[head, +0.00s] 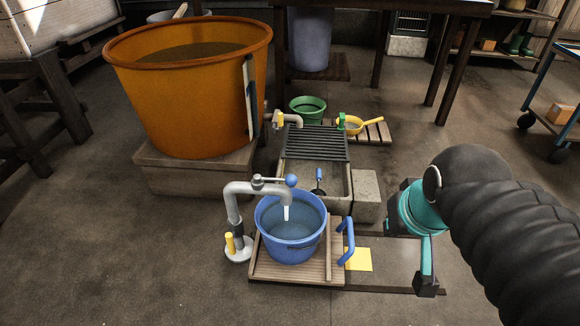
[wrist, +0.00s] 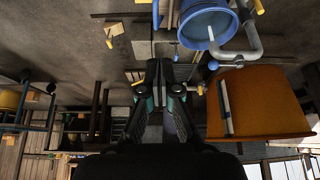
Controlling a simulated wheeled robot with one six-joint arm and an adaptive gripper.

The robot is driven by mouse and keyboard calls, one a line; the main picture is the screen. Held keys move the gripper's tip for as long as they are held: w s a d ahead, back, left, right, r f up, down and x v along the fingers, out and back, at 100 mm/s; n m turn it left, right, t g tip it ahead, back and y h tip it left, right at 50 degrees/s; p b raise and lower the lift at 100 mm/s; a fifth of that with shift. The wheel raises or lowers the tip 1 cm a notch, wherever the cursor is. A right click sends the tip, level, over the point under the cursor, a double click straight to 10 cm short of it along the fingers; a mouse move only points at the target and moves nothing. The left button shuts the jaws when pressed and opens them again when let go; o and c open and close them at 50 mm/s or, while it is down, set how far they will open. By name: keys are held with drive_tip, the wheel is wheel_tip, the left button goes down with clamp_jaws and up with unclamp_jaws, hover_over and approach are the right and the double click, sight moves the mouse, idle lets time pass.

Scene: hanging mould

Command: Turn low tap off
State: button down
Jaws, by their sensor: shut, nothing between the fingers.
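The low tap is a grey bent pipe (head: 240,188) on a round foot, with a blue ball-ended lever (head: 291,180) on top. Its spout pours a pale stream of water into a blue bucket (head: 290,250) on a slatted wooden board. In the wrist view, the blue bucket (wrist: 207,20) and grey pipe (wrist: 248,50) appear upside down at the top right. My gripper (head: 427,283) is to the right of the bucket and board, apart from the tap. In the wrist view, my gripper (wrist: 165,72) has its dark fingers together, with nothing between them.
An orange vat (head: 190,100) stands on a block behind the tap at left. A stone sink (head: 340,182) with a dark rack and another tap (head: 290,117) is behind the bucket. A blue handle (head: 347,243) rises at the board's right edge. The front floor is clear.

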drive_tip(key=w+a+r+p, duration=0.1)
drive_tip(key=w+a+r, duration=0.2)
drive_tip(key=w, duration=0.6)
drive_tip(key=n+g+p, duration=0.2)
drive_tip(key=p, duration=0.1)
hover_over(275, 180)
drive_tip(key=w+d, duration=0.3)
drive_tip(key=d, duration=0.1)
wheel_tip(275, 180, down, 9)
drive_tip(key=shift+w+f+y, duration=0.15)
drive_tip(key=shift+f+y, duration=0.05)
drive_tip(key=shift+y, duration=0.1)
drive_tip(key=shift+d, duration=0.1)
wheel_tip(275, 180, down, 10)
drive_tip(key=b, duration=0.1)
drive_tip(key=shift+s, duration=0.25)
